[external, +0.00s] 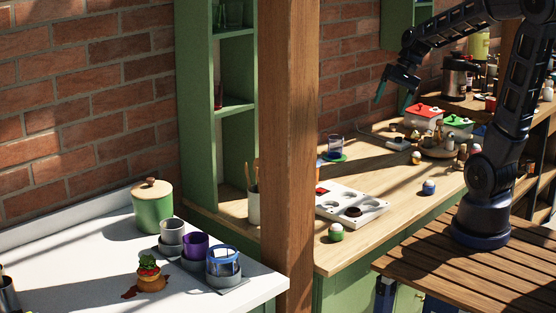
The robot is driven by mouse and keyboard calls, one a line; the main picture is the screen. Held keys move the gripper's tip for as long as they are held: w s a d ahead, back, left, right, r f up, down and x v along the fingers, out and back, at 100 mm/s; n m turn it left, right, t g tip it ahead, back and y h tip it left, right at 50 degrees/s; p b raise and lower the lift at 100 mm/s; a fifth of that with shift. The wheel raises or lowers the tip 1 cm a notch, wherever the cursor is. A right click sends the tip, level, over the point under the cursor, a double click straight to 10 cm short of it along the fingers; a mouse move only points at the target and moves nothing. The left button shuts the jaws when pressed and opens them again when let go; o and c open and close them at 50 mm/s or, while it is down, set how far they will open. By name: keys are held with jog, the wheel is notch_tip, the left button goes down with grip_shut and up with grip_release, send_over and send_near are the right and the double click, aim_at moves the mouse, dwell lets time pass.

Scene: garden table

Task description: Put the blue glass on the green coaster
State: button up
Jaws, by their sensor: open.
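A blue-violet see-through glass (335,146) stands upright on the wooden counter, at the green coaster (341,159). It looks to be resting on the coaster, with the coaster's edge showing in front of it. Another glass with blue in it (223,263) stands on a grey holder on the white counter at the front left. My gripper (393,98) is open and empty, with its fingers pointing down. It hangs in the air to the upper right of the glass in the picture, apart from it.
A white tray with round wells (368,203) lies in front of the coaster. Red-lidded (423,113) and green-lidded (457,125) boxes stand to the right. Small jars (429,187) stand on the counter. A wooden post (289,150) rises at the left.

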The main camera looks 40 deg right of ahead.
jog(key=s+d+r+n+t+h, duration=0.2)
jog(key=s+n, duration=0.4)
jog(key=s, duration=0.6)
jog(key=shift+s+r+n+h, duration=0.3)
jog(key=shift+r+h, duration=0.35)
jog(key=shift+h, duration=0.65)
